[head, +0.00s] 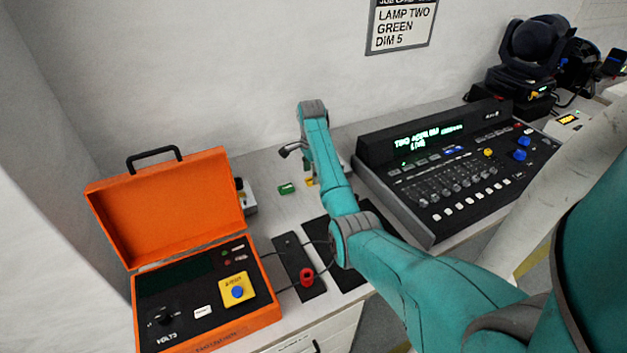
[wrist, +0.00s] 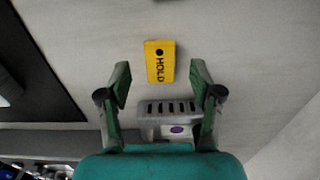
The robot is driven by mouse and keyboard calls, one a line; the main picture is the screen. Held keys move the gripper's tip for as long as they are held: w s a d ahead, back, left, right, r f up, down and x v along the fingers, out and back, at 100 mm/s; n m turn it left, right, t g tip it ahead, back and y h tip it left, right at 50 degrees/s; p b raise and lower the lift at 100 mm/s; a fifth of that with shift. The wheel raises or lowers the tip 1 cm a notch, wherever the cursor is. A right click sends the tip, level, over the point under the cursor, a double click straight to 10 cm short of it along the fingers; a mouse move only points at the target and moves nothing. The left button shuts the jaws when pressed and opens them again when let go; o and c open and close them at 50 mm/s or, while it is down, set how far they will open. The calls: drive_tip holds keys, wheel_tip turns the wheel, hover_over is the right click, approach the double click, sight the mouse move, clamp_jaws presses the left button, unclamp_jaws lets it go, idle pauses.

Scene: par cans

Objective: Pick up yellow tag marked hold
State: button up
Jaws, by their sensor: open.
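The yellow tag (wrist: 160,62) reads HOLD with a black dot and lies flat on the light tabletop in the wrist view. In the head view a small part of a yellow piece (head: 310,182) shows beside my arm, mostly hidden by it. My gripper (wrist: 160,78) is open and empty, its two green fingers spread to either side of the tag's near end. How high the fingertips are above the table is hard to tell. In the head view my gripper (head: 291,150) hangs at the arm's far end, partly hidden.
An open orange case (head: 170,205) stands at left, a lighting console (head: 440,170) at right. A grey slotted block (wrist: 168,108) sits between my fingers' bases in the wrist view.

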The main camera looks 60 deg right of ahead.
wheel_tip(320, 180, down, 2)
drive_tip(key=shift+f, duration=0.2)
drive_tip(key=c, duration=1)
drive_tip(key=shift+r, duration=0.1)
